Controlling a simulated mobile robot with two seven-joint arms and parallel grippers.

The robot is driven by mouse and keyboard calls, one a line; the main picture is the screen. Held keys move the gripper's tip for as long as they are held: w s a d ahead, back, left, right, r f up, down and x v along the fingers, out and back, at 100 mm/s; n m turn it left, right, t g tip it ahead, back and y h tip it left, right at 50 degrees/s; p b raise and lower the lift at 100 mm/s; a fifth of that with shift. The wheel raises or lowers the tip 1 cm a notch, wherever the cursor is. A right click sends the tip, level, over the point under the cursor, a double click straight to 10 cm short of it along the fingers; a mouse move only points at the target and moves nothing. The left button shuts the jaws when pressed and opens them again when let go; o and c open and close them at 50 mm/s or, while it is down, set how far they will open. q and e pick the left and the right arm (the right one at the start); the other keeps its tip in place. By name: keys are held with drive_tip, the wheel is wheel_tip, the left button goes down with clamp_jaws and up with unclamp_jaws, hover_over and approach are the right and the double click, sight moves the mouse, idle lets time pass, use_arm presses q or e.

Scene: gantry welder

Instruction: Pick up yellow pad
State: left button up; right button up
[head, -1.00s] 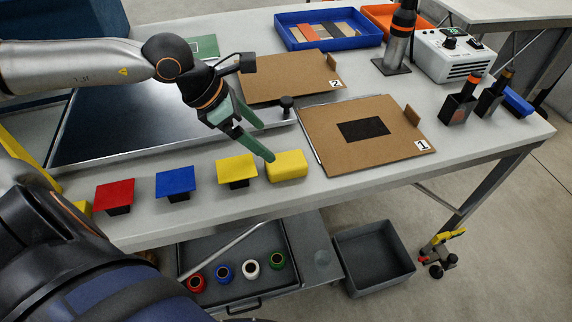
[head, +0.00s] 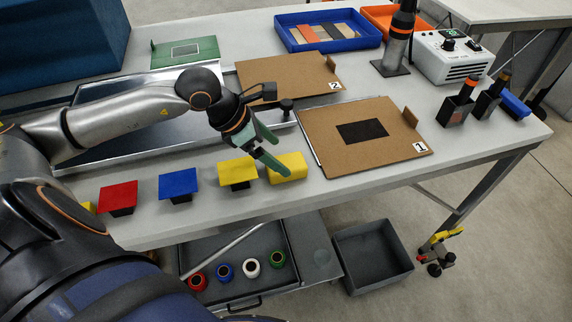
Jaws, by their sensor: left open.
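A flat yellow pad (head: 236,171) sits on a small black block near the table's front edge, at the right end of a row with a blue pad (head: 178,182) and a red pad (head: 118,195). A thicker yellow block (head: 291,164) lies just right of the yellow pad. My left gripper (head: 279,157) has its two green fingers apart and empty. One finger overlaps the yellow block in the picture, and the wrist is above and behind the yellow pad. I cannot tell whether the finger touches the block. My right gripper is not in view.
Brown boards marked 1 (head: 330,116) and 2 (head: 300,70) lie behind and to the right. A metal-edged tray (head: 130,140) lies under my left arm. A blue bin (head: 290,45) stands at the back. Below, a shelf tray (head: 220,297) holds several coloured rings.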

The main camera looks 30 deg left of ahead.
sight(286, 163)
use_arm(q)
drive_tip(key=shift+s+p+x, duration=0.1)
drive_tip(key=shift+p+x, duration=0.1)
drive_tip(key=shift+x, duration=0.95)
drive_tip(key=shift+s+p+x, duration=0.15)
drive_tip(key=shift+p+x, duration=0.05)
drive_tip(key=shift+x, duration=0.9)
drive_tip(key=shift+d, duration=0.15)
drive_tip(key=shift+c, duration=0.2)
